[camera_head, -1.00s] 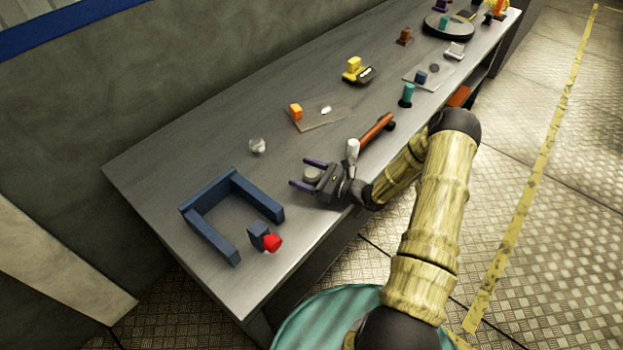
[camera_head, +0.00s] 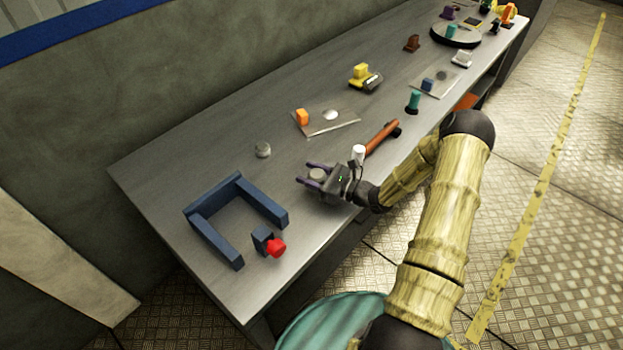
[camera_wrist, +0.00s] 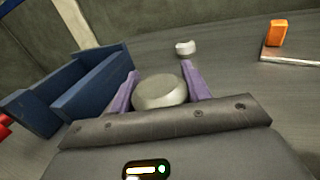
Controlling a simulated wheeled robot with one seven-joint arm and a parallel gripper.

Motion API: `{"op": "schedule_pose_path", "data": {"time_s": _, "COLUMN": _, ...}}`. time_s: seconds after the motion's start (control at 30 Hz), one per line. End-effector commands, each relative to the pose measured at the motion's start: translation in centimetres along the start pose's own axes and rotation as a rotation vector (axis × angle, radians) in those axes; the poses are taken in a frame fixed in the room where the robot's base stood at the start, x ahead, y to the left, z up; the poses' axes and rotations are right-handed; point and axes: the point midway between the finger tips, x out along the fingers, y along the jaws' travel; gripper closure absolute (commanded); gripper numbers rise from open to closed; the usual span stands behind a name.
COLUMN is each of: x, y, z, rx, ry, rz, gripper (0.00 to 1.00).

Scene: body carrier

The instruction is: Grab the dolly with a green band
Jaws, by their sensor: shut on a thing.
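My gripper (camera_head: 313,174) is low over the near part of the bench, its two purple fingers shut on a round, pale grey metal dolly (camera_wrist: 160,91). The dolly also shows between the fingers in the head view (camera_head: 317,174). I see no green band on the part of it that shows; its lower side is hidden by my gripper. A second round grey piece (camera_head: 263,149) stands apart on the bench, beyond the fingertips (camera_wrist: 185,48).
A blue U-shaped frame (camera_head: 215,202) and a blue block with a red knob (camera_head: 276,247) lie left of my gripper. A hammer (camera_head: 382,138) lies to the right. A plate with an orange block (camera_head: 302,117) is farther back. Bare bench (camera_head: 190,150) lies at the back left.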

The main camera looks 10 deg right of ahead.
Motion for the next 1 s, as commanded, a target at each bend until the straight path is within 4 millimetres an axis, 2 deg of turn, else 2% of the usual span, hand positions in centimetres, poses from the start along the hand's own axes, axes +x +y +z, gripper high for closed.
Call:
{"op": "schedule_pose_path", "data": {"time_s": 0.2, "x": 0.0, "y": -0.1, "z": 4.0, "rx": -0.005, "ry": -0.003, "rz": 0.0, "gripper": 0.89}}
{"op": "schedule_pose_path", "data": {"time_s": 0.43, "x": 0.0, "y": -0.1, "z": 7.3, "rx": -0.004, "ry": -0.003, "rz": -0.001, "gripper": 0.89}}
{"op": "schedule_pose_path", "data": {"time_s": 0.6, "x": 0.0, "y": 0.0, "z": 8.1, "rx": 0.0, "ry": -0.002, "rz": 0.0, "gripper": 0.89}}
{"op": "schedule_pose_path", "data": {"time_s": 1.0, "x": 0.0, "y": 0.0, "z": 8.1, "rx": 0.0, "ry": -0.003, "rz": 0.0, "gripper": 0.89}}
